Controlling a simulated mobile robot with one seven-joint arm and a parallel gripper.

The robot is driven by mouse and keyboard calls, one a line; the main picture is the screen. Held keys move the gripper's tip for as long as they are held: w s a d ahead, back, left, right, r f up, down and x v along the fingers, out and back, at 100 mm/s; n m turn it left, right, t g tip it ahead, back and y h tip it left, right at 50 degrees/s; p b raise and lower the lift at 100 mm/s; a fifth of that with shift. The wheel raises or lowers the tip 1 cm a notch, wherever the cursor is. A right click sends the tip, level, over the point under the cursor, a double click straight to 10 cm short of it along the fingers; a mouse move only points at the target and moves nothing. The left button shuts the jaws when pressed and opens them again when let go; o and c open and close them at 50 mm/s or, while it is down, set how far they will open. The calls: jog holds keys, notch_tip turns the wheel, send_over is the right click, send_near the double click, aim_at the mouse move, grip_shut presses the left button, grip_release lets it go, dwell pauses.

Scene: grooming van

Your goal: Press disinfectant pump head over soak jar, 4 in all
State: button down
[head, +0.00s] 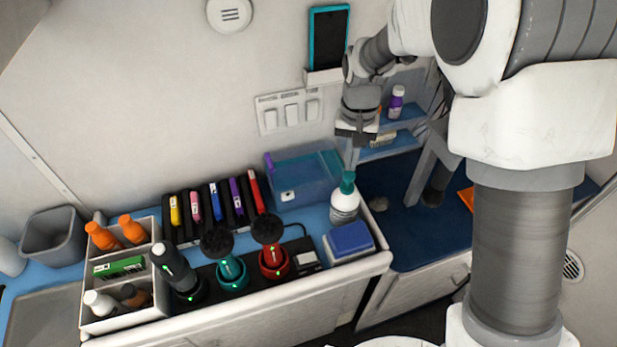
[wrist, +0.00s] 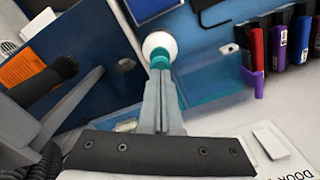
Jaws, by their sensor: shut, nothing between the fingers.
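The disinfectant bottle (head: 344,207) is white with a teal pump head (head: 348,180). It stands upright at the right end of the blue counter. In the wrist view the teal pump head (wrist: 160,60) and white bottle (wrist: 158,42) lie just beyond my fingertips. A clear blue, open-topped box (head: 300,180), which may be the soak jar, stands left of the bottle; it also shows in the wrist view (wrist: 215,75). Exact contact is unclear in the wrist view.
Several coloured clippers (head: 213,200) stand in a rack left of the box. Teal (head: 232,270) and red (head: 273,260) tools stand in front. A blue shelf (head: 400,115) is behind my gripper.

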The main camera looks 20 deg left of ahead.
aim_at(349, 174)
jog(key=shift+f, duration=0.1)
dwell(0.3)
jog(key=shift+f+b, duration=1.05)
jog(key=shift+f, duration=0.45)
jog(key=shift+r, duration=0.15)
jog(key=shift+r+p, duration=1.15)
jog(key=shift+r, duration=0.3)
notch_tip(349, 174, up, 6)
jog(key=p, duration=0.4)
